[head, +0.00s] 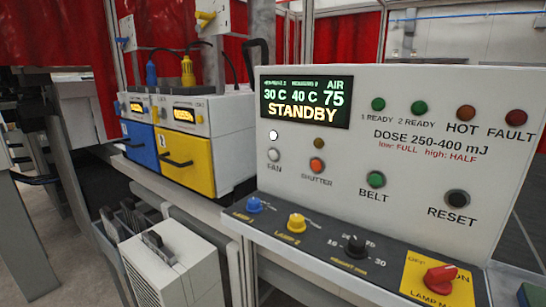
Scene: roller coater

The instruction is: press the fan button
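The fan button (274,155) is a small round grey-white button at the left of the upright white control panel (330,220), above the label FAN. A small white lamp (273,135) sits just above it and looks bright. The panel's display (305,97) reads 30 C, 40 C, AIR 75 and STANDBY. Neither of my grippers shows in the head view, and nothing covers the fan button.
Right of the fan button are the orange shutter button (317,166), green belt button (376,180) and black reset button (457,199). A sloping ledge below carries knobs and a red switch (440,278). Blue and yellow drawer units (186,160) stand left.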

